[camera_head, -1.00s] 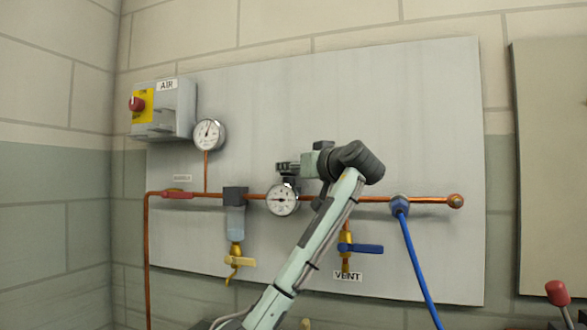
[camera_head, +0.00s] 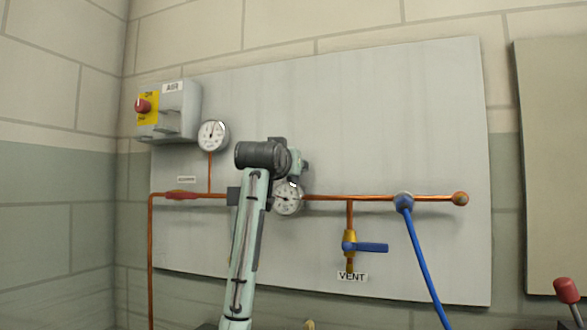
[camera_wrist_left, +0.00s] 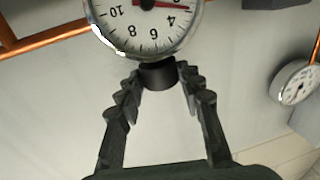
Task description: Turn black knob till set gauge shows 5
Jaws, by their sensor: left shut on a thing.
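The set gauge (camera_head: 286,201) is a white dial on the copper pipe. In the left wrist view the dial (camera_wrist_left: 140,30) is upside down, and its red needle points just past the 4 on the side away from the 6. The black knob (camera_wrist_left: 158,75) sits beside the dial rim, between my left fingertips. My left gripper (camera_wrist_left: 158,78) is shut on the knob. In the head view my left gripper (camera_head: 298,165) is just above the dial and hides the knob. My right gripper is in neither view.
A second gauge (camera_head: 213,135) stands on a riser at upper left, near the AIR box (camera_head: 180,112). A blue-handled vent valve (camera_head: 370,247) and a blue hose (camera_head: 418,260) are to the right. The upper panel is clear.

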